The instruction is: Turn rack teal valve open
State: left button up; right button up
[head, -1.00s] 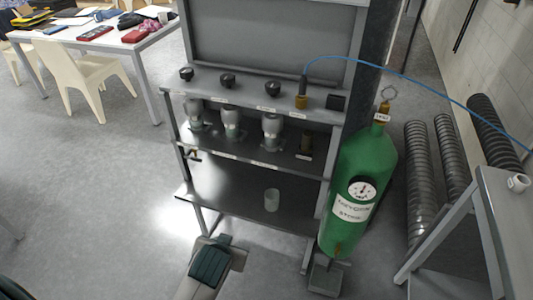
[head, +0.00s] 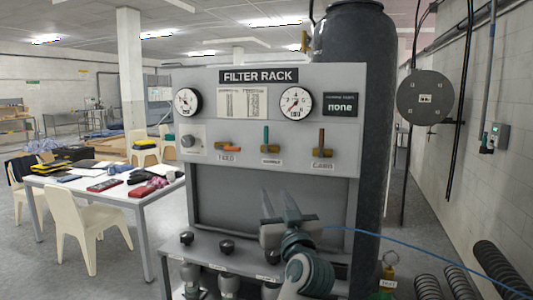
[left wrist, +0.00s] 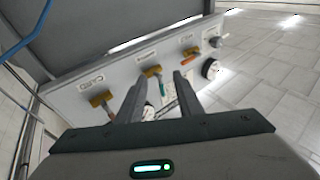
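The teal valve (head: 266,138) is the middle of three valves on the grey filter rack panel, its handle pointing up in the head view. My left gripper (head: 277,194) is below it, fingers pointing up toward the panel, open and empty. In the left wrist view the picture is turned over; the teal handle (left wrist: 161,84) shows between the two fingers of the left gripper (left wrist: 156,88), apparently beyond the tips. I cannot see any contact. My right gripper is not in view.
An orange-handled valve (head: 228,147) is left of the teal one, and a brown-handled valve (head: 321,142) is right of it. Two gauges sit above. A shelf with black knobs (head: 227,246) lies below the panel. A blue hose (head: 420,255) runs right. A dark tank (head: 355,70) stands behind.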

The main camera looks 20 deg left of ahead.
aim_at(267, 133)
pick_arm(q)
notch_tip(267, 133, up, 8)
jog(key=d+t+y, duration=0.1)
jog(key=shift+d+n+y, duration=0.3)
jog(key=shift+d+n, duration=0.1)
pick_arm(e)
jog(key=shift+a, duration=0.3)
